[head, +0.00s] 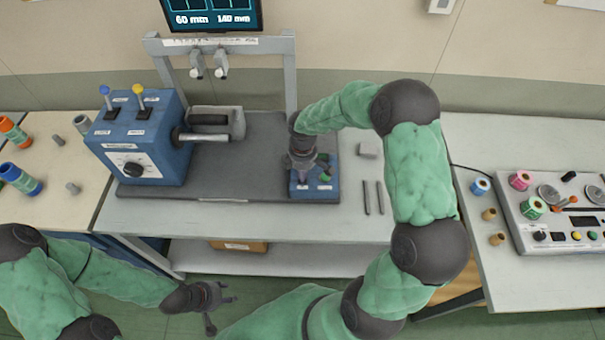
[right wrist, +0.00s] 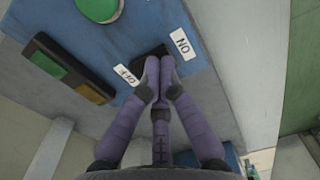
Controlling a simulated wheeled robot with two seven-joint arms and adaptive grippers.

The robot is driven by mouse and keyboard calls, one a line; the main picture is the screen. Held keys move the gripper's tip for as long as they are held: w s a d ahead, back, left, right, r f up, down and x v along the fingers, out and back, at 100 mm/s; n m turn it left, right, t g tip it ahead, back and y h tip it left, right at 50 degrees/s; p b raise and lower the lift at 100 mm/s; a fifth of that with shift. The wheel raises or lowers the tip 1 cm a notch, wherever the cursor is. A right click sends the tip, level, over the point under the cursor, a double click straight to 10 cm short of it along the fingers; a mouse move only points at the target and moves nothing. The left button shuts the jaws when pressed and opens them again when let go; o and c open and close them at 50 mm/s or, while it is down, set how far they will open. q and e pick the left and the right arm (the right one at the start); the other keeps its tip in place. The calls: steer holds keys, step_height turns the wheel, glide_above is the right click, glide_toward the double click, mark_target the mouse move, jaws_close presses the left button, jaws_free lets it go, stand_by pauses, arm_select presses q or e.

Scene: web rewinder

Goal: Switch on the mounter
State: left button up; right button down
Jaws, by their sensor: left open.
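The blue control box (head: 316,187) of the mounter stands at the right end of the dark base plate, with a green button on top. My right gripper (head: 303,180) is over it, pointing down. In the right wrist view, the blue box (right wrist: 110,55) carries a black switch (right wrist: 150,55) between an ON label (right wrist: 183,43) and an OFF label (right wrist: 126,75). My right gripper (right wrist: 160,72) has its fingertips together at this switch, partly hiding it; contact is unclear. My left gripper (head: 222,293) is open and empty, low in front of the bench.
A larger blue box (head: 137,140) with levers and a knob stands left, beside a metal roller (head: 205,136). A grey frame (head: 290,75) rises behind. Two dark rods (head: 373,197) and a grey block (head: 369,148) lie right of the control box.

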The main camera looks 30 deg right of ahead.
steer(key=shift+s+a+f, duration=0.3)
steer(key=shift+s+f, duration=0.35)
steer(key=shift+f, duration=0.05)
steer(key=shift+w+d+r, duration=0.1)
steer(key=shift+w, duration=0.15)
steer(key=shift+w+d+r, duration=0.15)
steer(key=shift+w+d, duration=0.1)
steer(key=shift+w, duration=0.25)
steer(key=shift+w+d+r+p, duration=0.1)
steer(key=shift+w+r+p, duration=0.05)
steer(key=shift+r+p, duration=0.4)
step_height(320, 180, up, 4)
steer(key=p, duration=0.2)
steer(key=shift+p, duration=0.4)
step_height(320, 180, up, 10)
steer(key=shift+p, duration=0.45)
steer(key=shift+f, duration=0.1)
